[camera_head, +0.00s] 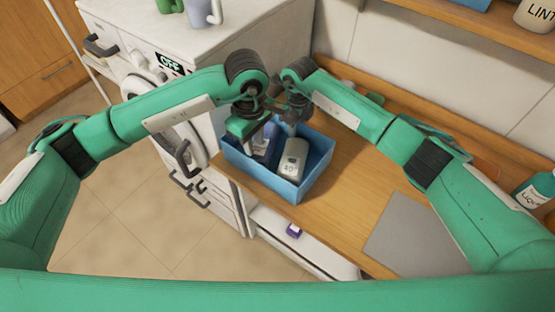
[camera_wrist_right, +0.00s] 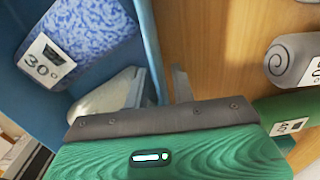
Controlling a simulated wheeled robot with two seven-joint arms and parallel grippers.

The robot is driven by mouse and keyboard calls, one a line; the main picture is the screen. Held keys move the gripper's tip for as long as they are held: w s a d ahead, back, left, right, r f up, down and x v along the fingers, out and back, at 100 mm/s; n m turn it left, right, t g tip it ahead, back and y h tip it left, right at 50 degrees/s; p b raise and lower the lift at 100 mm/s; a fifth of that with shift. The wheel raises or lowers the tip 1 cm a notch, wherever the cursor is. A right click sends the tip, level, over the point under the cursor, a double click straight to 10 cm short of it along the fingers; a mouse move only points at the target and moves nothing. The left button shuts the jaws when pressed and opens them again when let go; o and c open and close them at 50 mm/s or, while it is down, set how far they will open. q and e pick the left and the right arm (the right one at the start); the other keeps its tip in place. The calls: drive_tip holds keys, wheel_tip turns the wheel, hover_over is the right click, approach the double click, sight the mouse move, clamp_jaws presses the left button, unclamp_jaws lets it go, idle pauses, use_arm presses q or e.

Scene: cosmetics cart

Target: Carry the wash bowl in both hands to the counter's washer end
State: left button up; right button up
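The wash bowl, a blue open box (camera_head: 265,181), sits at the counter's left end, beside the white washer. Inside it are a white rounded item (camera_head: 293,160) with a printed label and a blue speckled item (camera_wrist_right: 85,35) labelled 30°. My left gripper (camera_head: 256,141) is at the bowl's left back side; its fingertips are too small to judge. My right gripper (camera_wrist_right: 162,88) is at the back rim, with the bowl's blue wall (camera_wrist_right: 146,30) between its fingers. A narrow strip of wood shows between the wall and one finger, so it looks open around the rim.
The washer (camera_head: 240,50) stands left of the wooden counter (camera_head: 345,190). A grey mat (camera_head: 415,235) lies on the right part. A labelled bottle (camera_head: 535,192) stands at far right. A white rolled item (camera_wrist_right: 295,60) lies outside the bowl. Bare counter lies between bowl and mat.

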wheel_tip(320, 180, up, 12)
drive_tip(key=shift+f, duration=0.1)
idle(0.8)
